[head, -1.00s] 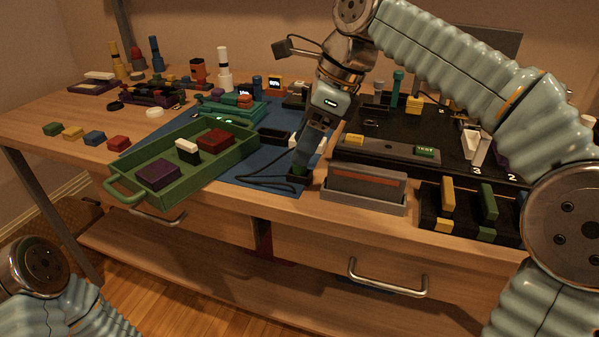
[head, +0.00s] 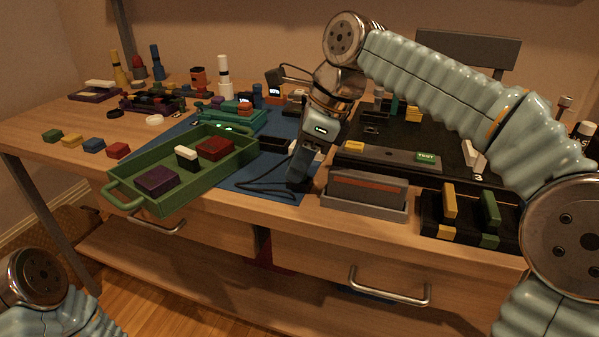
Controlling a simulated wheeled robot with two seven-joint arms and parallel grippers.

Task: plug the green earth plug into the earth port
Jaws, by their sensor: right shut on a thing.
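My right gripper (head: 298,178) points down at the front edge of the blue mat (head: 262,192), between the green tray and the grey slotted block. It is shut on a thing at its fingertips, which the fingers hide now. A bit of green showed there a second ago, which fits the green earth plug. A dark cable (head: 255,187) loops on the mat beside the fingertips. I cannot make out the earth port. My left gripper is out of view; only part of my left arm shows at the lower left.
The green tray (head: 205,182) holds several blocks, left of the gripper. The grey slotted block (head: 366,192) stands close on the right. A black panel (head: 395,142) with a green TEST button (head: 427,157) lies behind it. A black holder (head: 470,240) carries yellow and green pieces.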

